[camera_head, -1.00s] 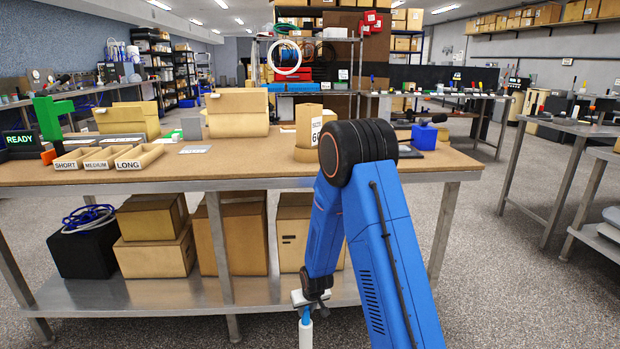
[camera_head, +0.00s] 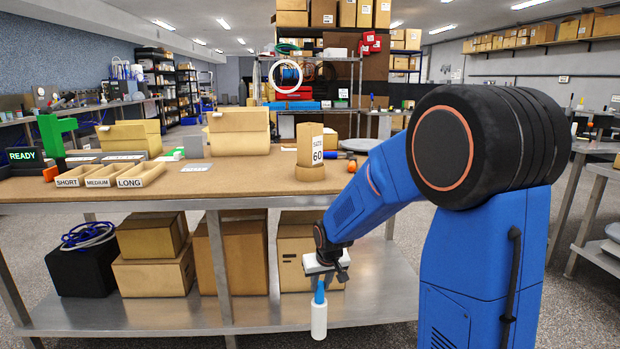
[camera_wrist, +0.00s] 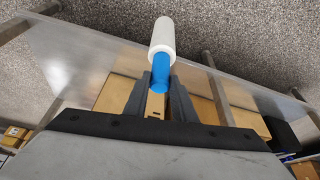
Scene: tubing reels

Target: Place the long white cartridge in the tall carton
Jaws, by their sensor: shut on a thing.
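My gripper (camera_head: 320,277) is shut on the blue end of the long white cartridge (camera_head: 319,318), which hangs upright below it, in front of the bench's lower shelf. In the wrist view the cartridge (camera_wrist: 162,40) sticks out beyond the fingertips of my gripper (camera_wrist: 158,88), its blue part between them. The tall carton (camera_head: 310,145), marked SIZE 60, stands on a round brown base on the bench top, above and behind my gripper.
The bench top (camera_head: 240,185) has its front edge above my gripper. Bins labelled SHORT, MEDIUM and LONG (camera_head: 140,175) sit at the left, with open cartons (camera_head: 238,132) behind. Brown boxes (camera_head: 152,258) fill the lower shelf.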

